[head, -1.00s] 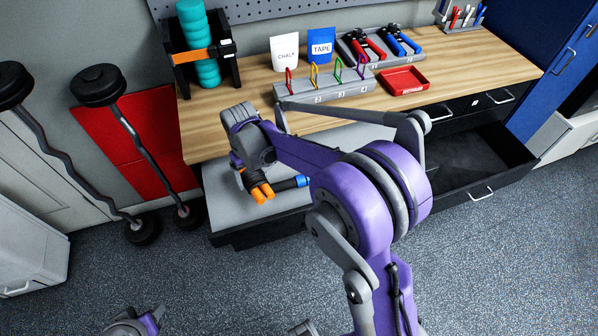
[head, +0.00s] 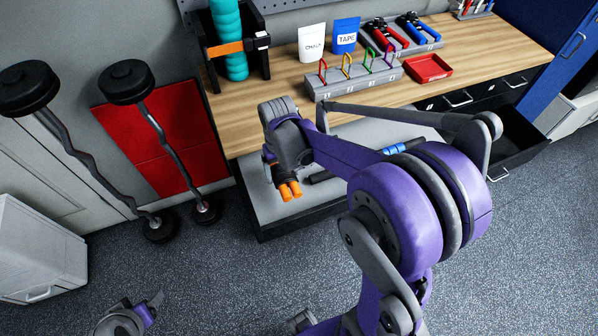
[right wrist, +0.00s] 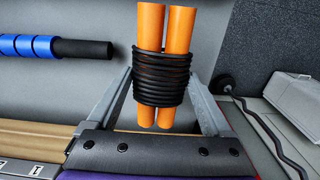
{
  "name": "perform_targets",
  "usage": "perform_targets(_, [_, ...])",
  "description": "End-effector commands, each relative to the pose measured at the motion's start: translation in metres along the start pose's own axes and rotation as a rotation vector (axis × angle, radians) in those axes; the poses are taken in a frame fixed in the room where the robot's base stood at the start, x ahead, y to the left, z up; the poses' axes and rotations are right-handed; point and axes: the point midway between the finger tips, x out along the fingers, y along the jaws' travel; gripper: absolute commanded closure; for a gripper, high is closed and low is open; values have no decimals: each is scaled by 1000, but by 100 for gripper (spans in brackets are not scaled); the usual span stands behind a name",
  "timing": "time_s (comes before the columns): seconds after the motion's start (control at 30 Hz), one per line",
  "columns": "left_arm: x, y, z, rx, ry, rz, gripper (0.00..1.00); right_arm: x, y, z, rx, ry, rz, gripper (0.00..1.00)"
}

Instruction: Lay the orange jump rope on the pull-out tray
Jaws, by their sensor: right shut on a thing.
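The orange jump rope (head: 289,190) is two orange handles bound by coiled black cord. My right gripper (head: 283,165) is shut on its coil, over the left part of the grey pull-out tray (head: 262,192). In the right wrist view the rope (right wrist: 162,78) stands between the two fingers, handles roughly parallel to them, with the tray (right wrist: 70,90) behind. I cannot tell whether the rope touches the tray. My right arm hides much of the tray. My left gripper (head: 150,308) shows only partly at the lower left, away from the tray.
A blue-and-black stick (right wrist: 50,47) lies on the tray beside the rope; the arm partly covers it in the head view. The workbench top (head: 235,130) overhangs behind. An open black drawer (head: 520,145) is at right. Curl bars (head: 165,150) lean at left.

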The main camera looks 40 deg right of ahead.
Motion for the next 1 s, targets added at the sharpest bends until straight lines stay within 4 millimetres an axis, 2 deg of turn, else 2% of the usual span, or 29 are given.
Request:
perform_targets(0.03, [2, 0, 2, 0, -2, 0, 27, 11, 0, 0, -1, -1, 0, 85])
perform_targets(0.23, [3, 0, 3, 0, -3, 0, 27, 30, 0, 0, -1, 0, 0, 85])
perform_targets(0.43, [5, 0, 6, 0, -5, 0, 27, 58, 0, 0, -1, -1, 0, 85])
perform_targets(0.9, [9, 0, 10, 0, -9, 0, 27, 66, 0, 0, -1, -1, 0, 85])
perform_targets(0.93, [8, 0, 9, 0, -8, 0, 27, 66, 0, 0, -1, -1, 0, 10])
perform_targets(1.0, [8, 0, 9, 0, -8, 0, 27, 65, 0, 0, -1, 0, 0, 0])
